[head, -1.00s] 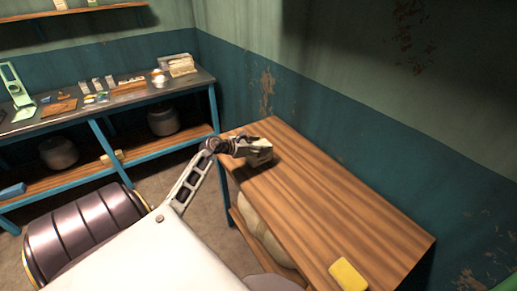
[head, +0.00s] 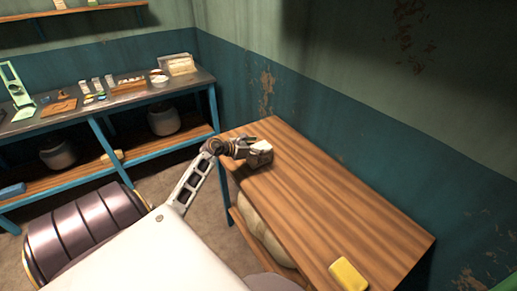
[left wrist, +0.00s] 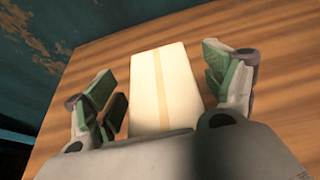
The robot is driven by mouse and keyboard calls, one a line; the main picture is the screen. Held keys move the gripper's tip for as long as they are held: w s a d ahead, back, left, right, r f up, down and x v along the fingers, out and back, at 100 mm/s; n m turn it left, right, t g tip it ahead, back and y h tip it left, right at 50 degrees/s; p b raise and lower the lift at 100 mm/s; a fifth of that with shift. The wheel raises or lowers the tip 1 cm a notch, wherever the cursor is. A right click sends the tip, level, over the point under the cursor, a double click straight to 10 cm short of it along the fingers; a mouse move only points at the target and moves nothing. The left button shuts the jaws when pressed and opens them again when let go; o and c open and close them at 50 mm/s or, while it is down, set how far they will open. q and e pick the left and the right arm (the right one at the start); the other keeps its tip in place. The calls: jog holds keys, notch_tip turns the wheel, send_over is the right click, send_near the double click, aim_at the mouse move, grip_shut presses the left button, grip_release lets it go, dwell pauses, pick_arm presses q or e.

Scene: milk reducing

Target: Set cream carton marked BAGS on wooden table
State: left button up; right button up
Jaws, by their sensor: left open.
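The cream carton (left wrist: 160,85) lies on the wooden table (head: 320,200) near its far left end. In the head view the carton (head: 262,155) is small and partly hidden by my left gripper (head: 254,147). In the left wrist view my left gripper (left wrist: 168,88) is open, its green-padded fingers on either side of the carton with gaps between. A pale stripe runs along the carton; no BAGS marking can be read. My right gripper is not in view.
A yellow block (head: 348,274) lies at the table's near edge. A dark workbench (head: 120,97) with small items and a bread-like box (head: 178,65) stands at the back left. Most of the wooden table is clear. A wall runs behind it.

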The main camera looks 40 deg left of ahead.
pick_arm(q)
jog(key=shift+r, duration=0.1)
jog(key=shift+s, duration=0.1)
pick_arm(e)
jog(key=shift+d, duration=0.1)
pick_arm(q)
jog(key=shift+v, duration=1.95)
jog(key=b+v, duration=0.1)
jog(key=v, duration=0.7)
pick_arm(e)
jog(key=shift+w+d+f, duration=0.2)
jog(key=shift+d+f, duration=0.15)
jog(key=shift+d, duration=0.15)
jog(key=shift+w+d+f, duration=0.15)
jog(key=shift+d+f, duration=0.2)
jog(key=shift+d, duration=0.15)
pick_arm(q)
jog(key=shift+r, duration=0.1)
